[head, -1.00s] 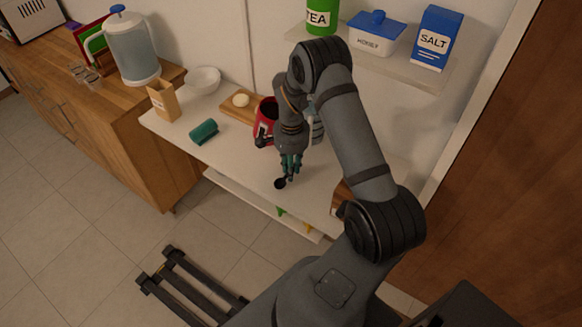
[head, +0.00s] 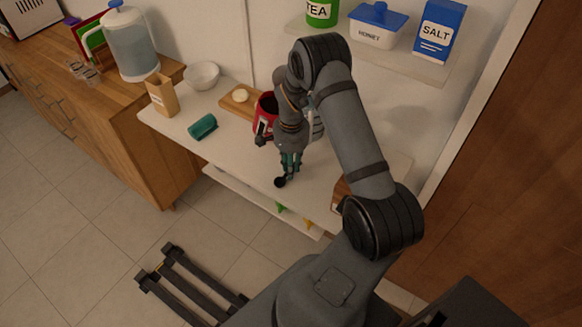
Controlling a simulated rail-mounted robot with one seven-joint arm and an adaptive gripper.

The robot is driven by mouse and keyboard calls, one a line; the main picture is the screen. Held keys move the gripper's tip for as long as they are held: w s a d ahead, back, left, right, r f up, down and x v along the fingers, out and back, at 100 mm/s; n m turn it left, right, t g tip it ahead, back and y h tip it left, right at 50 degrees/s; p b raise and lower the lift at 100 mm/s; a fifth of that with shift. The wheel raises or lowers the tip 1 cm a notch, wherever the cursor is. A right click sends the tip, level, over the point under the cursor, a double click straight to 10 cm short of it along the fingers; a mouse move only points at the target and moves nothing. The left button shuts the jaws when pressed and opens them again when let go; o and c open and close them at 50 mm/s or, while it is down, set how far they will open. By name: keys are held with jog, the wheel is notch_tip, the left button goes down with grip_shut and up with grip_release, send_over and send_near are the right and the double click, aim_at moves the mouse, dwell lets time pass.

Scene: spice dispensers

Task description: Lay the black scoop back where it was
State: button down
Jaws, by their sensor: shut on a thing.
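The black scoop (head: 280,182) shows its small dark bowl just below my gripper's fingertips, near the front edge of the white table (head: 232,158). My gripper (head: 288,172) points down and is shut on the scoop; its fingers hide most of the handle. I cannot tell whether the scoop touches the tabletop or hangs just above it. A red container (head: 264,112) with a dark open top stands behind my gripper, partly hidden by my arm.
A teal cylinder (head: 202,127) lies on the table to the left. A tan carton (head: 161,95), a white bowl (head: 202,75) and a wooden board (head: 237,104) stand farther back. A wooden block (head: 340,196) is to the right. The shelf above holds a salt box (head: 436,32).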

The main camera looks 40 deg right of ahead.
jog(key=shift+f, duration=0.15)
jog(key=c, duration=1.5)
grip_release()
jog(key=shift+c, duration=0.2)
jog(key=shift+o, duration=0.4)
notch_tip(320, 180, up, 12)
notch_tip(320, 180, down, 12)
jog(key=shift+r, duration=0.1)
jog(key=shift+r+p, duration=0.35)
jog(key=shift+p, duration=0.05)
